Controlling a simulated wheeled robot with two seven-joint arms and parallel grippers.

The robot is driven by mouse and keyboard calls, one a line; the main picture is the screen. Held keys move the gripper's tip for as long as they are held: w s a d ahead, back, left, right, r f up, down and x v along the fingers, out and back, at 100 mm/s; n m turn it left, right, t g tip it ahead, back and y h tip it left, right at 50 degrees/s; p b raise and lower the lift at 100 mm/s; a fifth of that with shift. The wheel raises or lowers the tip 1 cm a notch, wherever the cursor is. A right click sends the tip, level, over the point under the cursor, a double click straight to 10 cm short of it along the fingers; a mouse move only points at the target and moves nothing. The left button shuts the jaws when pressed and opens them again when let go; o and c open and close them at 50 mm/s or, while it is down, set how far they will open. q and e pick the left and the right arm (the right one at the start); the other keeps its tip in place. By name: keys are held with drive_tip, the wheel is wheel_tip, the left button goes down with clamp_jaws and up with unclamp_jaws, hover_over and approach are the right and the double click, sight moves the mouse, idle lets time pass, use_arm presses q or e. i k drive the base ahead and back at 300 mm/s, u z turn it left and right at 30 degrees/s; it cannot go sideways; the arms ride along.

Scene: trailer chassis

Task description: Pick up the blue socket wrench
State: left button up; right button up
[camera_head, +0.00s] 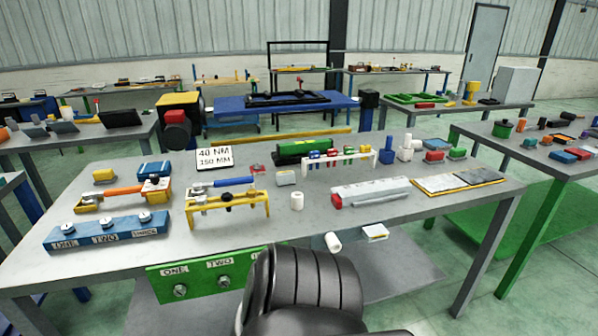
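A tool with a blue handle, which looks like the blue socket wrench (230,182), lies lengthwise across the top of a yellow rack (228,205) on the grey workbench (330,235). Its head end is at the left and looks dark or metallic; its fine shape is too small to tell. A similar tool with an orange handle (124,190) lies to its left on a yellow holder (88,206).
A blue block marked ONE and TWO (108,242) stands front left on the bench. Behind the wrench is a 40 NM sign (214,158). A white cylinder (297,201) and a white rack of coloured pieces (340,158) stand to the right.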

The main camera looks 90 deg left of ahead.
sight(199, 189)
drive_tip(key=k, duration=1.15)
drive_tip(key=u, duration=1.65)
